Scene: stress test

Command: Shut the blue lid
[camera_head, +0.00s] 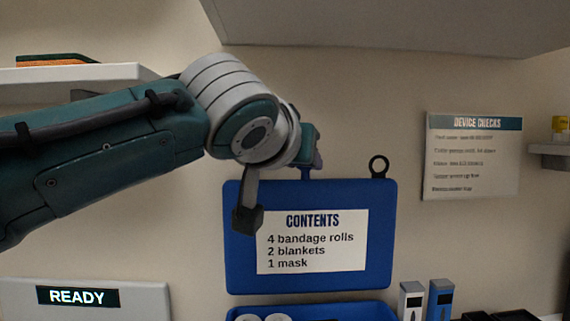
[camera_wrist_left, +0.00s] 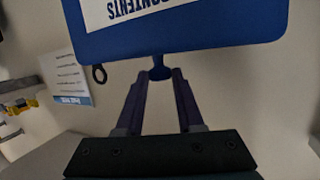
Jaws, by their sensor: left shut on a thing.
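The blue lid (camera_head: 380,235) stands open and upright in the head view, with a white contents label on its inner face. Below it is the blue box (camera_head: 355,311), cut off by the bottom edge, with white rolls inside. My left gripper (camera_head: 311,166) is at the lid's top edge, partly hidden behind my wrist. In the left wrist view the lid (camera_wrist_left: 230,25) shows upside down, and my left gripper (camera_wrist_left: 162,76) is shut on the small blue tab (camera_wrist_left: 160,72) at its edge. My right gripper is not in view.
A grey cabinet or shelf (camera_head: 400,22) overhangs above. A device checks sign (camera_head: 472,157) and a black ring hook (camera_head: 378,166) are on the wall. A ready display (camera_head: 78,297) is at lower left.

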